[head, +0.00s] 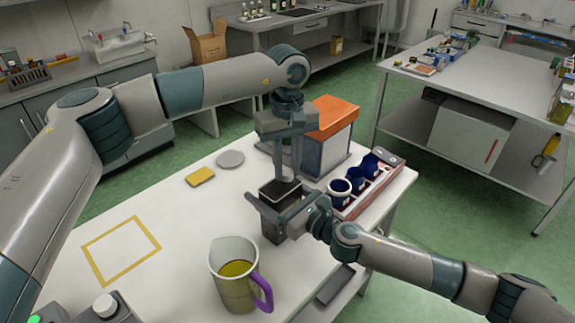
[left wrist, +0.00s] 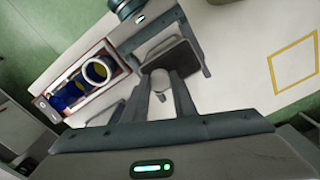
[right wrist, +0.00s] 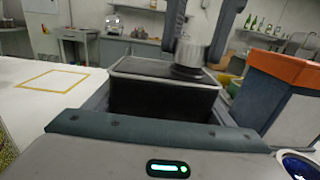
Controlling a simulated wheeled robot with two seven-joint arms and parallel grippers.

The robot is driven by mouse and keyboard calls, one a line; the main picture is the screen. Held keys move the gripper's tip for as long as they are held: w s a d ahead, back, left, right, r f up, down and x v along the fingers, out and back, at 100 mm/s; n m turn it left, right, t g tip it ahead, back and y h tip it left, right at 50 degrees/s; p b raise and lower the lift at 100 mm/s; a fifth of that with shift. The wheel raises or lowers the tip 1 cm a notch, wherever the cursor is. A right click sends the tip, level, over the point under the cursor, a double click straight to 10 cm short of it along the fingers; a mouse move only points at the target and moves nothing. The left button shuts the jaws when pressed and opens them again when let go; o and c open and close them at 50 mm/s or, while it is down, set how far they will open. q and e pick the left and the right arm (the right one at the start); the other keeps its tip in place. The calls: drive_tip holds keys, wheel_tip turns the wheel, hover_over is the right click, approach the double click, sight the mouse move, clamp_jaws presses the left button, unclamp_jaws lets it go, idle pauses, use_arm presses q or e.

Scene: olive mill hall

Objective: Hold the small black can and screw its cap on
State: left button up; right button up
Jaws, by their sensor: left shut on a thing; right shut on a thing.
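The small black can (head: 271,228) is a dark rectangular can standing upright at the table's middle. My right gripper (head: 280,207) is shut on its sides, and the can fills the right wrist view (right wrist: 165,95). My left gripper (head: 287,172) points down from above the can. It is shut on the light grey cap (right wrist: 192,52), which also shows between its fingers in the left wrist view (left wrist: 160,80). The cap is over the can's dark round neck (right wrist: 188,71), off-centre on the top. It looks upright and at the neck; I cannot tell whether the threads are engaged.
A jug (head: 234,283) with yellow-green liquid and a purple handle stands in front. A tray (head: 385,181) with blue cups is to the right, an orange-lidded box (head: 325,142) behind. A yellow sponge (head: 200,176), grey disc (head: 230,158) and yellow-outlined square (head: 121,250) lie left.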

use_arm(q)
drive_tip(key=m, duration=0.4)
drive_tip(key=shift+m, duration=0.3)
drive_tip(key=m, duration=0.5)
drive_tip(key=shift+a, duration=0.1)
drive_tip(key=o, duration=1.1)
wheel_tip(320, 180, up, 12)
use_arm(e)
drive_tip(key=o, duration=2.1)
drive_tip(key=shift+o, duration=0.2)
